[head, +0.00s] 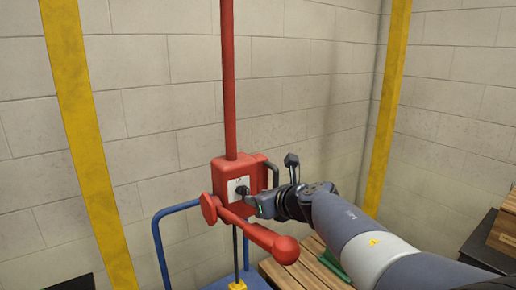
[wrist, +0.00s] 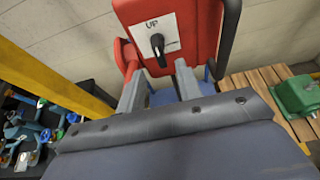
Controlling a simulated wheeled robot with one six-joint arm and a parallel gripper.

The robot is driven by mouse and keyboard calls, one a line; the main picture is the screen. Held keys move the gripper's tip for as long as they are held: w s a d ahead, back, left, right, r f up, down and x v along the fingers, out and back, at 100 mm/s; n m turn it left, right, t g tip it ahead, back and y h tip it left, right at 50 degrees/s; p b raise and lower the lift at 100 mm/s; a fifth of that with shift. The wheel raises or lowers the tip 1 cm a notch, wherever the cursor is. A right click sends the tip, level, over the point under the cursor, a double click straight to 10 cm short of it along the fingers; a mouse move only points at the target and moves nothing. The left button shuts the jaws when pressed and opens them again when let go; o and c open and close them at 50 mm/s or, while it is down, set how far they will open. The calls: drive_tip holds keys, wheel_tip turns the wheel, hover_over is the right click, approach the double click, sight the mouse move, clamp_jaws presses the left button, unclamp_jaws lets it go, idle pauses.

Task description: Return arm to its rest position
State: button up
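My gripper (head: 256,203) is at the end of my outstretched arm, close to the front of a red control box (head: 228,170). In the wrist view its two grey fingers (wrist: 159,82) stand apart with nothing held between them. The box carries a white plate marked UP with a black rotary switch (wrist: 158,47), just beyond the fingertips. I cannot tell whether a finger touches the box. A red lever (head: 255,234) with a ball end slants down to the right below the gripper. My arm reaches in from the lower right.
A red pole (head: 228,80) rises from the box. A blue frame (head: 163,238) stands below it. Wooden slats (head: 305,270) with a green motor (wrist: 298,96) lie to the right. Yellow posts (head: 85,130) stand by the block walls. Cluttered parts (wrist: 25,130) lie at lower left.

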drive_tip(key=w+a+f+m+g+y, duration=0.1)
drive_tip(key=w+a+f+m+y, duration=0.1)
drive_tip(key=w+m, duration=0.3)
drive_tip(key=shift+a+f+m+g+y+b, duration=0.3)
drive_tip(key=shift+a+y+b, duration=0.15)
drive_tip(key=shift+y, duration=0.35)
drive_tip(key=shift+d+r, duration=0.1)
drive_tip(key=shift+r, duration=0.05)
